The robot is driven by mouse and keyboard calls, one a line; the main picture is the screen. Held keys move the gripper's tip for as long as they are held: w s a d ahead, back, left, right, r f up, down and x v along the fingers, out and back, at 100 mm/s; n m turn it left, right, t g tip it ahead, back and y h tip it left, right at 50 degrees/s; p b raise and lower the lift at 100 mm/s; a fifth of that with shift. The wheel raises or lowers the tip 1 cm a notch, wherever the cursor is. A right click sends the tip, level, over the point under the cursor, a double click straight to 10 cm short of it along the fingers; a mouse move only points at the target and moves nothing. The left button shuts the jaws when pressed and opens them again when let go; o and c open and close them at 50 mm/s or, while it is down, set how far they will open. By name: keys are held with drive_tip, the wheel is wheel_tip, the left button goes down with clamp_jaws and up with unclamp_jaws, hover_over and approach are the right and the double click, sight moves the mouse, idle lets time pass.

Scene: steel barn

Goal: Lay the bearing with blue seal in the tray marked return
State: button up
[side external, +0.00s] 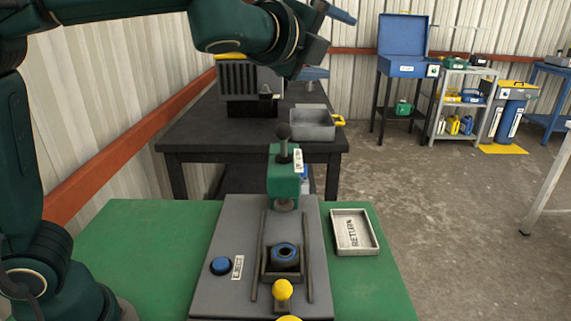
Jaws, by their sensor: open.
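The bearing with blue seal (285,254) sits in a small dark square holder (266,274) on a grey press fixture, below a green press head. The tray marked return (374,246) is a shallow pale tray on the green bench, right of the fixture. It looks empty, with "RETURN" on its floor. My gripper (338,44) is at the top of the side external view, raised well above the bench and away from the bearing. Its two fingers are spread apart, with nothing between them.
The grey fixture (218,300) carries a blue button (221,266) labelled "EJECT", a yellow knob (282,290) and two side rails. The green press head (284,178) stands behind the bearing. A dark table (200,132) behind holds a grey bin (312,124). Green bench (150,245) is clear left of the fixture.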

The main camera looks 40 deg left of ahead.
drive_tip(key=s+d+f+m+g+y, duration=0.1)
drive_tip(key=s+d+f+m+g, duration=0.25)
drive_tip(key=s+f, duration=0.2)
drive_tip(key=m+g+y, duration=0.1)
drive_tip(key=m+g, duration=0.4)
hover_over(285, 253)
drive_tip(key=s+d, duration=0.3)
drive_tip(key=s, duration=0.1)
wheel_tip(285, 253, down, 3)
drive_tip(key=shift+m, duration=0.25)
drive_tip(key=f, duration=1.8)
drive_tip(key=shift+w+a+f, duration=0.1)
drive_tip(key=shift+a+f, duration=0.1)
drive_tip(key=shift+a, duration=0.15)
drive_tip(key=shift+x, duration=2.45)
drive_tip(key=shift+r, duration=0.1)
clamp_jaws()
